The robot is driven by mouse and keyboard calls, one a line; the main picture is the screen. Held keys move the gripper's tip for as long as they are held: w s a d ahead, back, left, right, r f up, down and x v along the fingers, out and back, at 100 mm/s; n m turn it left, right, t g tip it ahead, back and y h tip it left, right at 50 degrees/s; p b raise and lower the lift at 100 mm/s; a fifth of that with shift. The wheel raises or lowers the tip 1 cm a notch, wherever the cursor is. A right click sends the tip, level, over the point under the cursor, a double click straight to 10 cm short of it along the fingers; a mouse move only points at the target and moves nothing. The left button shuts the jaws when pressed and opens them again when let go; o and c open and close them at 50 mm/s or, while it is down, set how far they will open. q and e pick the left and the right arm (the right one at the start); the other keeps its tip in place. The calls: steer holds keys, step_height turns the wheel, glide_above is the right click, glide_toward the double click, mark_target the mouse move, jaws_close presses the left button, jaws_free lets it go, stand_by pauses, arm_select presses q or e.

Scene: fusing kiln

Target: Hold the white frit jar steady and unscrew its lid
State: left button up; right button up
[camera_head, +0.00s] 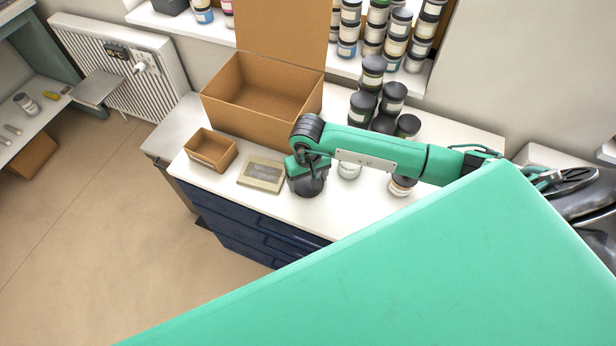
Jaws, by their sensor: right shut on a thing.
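My right gripper (307,186) hangs at the end of the green arm that reaches in from the right, pointing down over the white worktop (270,212). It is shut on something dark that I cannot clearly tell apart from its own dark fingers. A white jar (349,170) stands just right of it, its upper part hidden behind the arm. Another pale jar with a dark lid (402,186) stands further right, partly under the arm. I cannot tell which is the frit jar of the task. My left gripper is not in view.
A large open cardboard box (240,115), a small open box (200,157) and a flat beige block (262,174) lie left of the gripper. Several dark-lidded jars (362,104) stand behind the arm. More are stacked on the windowsill. A large green surface of mine hides the lower right.

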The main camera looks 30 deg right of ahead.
mark_target(308, 182)
steer(key=shift+f, duration=0.1)
steer(key=shift+f, duration=0.1)
steer(key=o, duration=1.1)
steer(key=shift+r, duration=0.45)
step_height(308, 182, up, 12)
steer(key=b, duration=0.3)
steer(key=shift+f, duration=0.2)
